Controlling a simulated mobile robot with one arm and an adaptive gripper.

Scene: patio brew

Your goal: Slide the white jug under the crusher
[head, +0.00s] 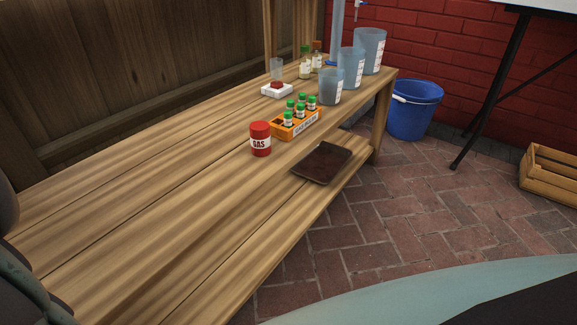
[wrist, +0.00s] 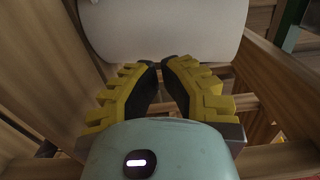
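A large smooth white rounded body, probably the white jug (wrist: 165,28), fills the top of the wrist view just beyond my fingertips. Its upper part is cut off by the frame, and no handle shows. My gripper (wrist: 160,63) has yellow ribbed fingers with black pads. Its tips come together right at the lower edge of the white body; I cannot tell whether they touch it. I see nothing held between the tips. Neither my gripper, the white jug nor a crusher shows in the head view. No crusher is recognisable in the wrist view.
A dark tray (head: 323,163) lies on the lower shelf. A blue bucket (head: 414,112) and wooden crate (head: 551,174) stand on the brick floor.

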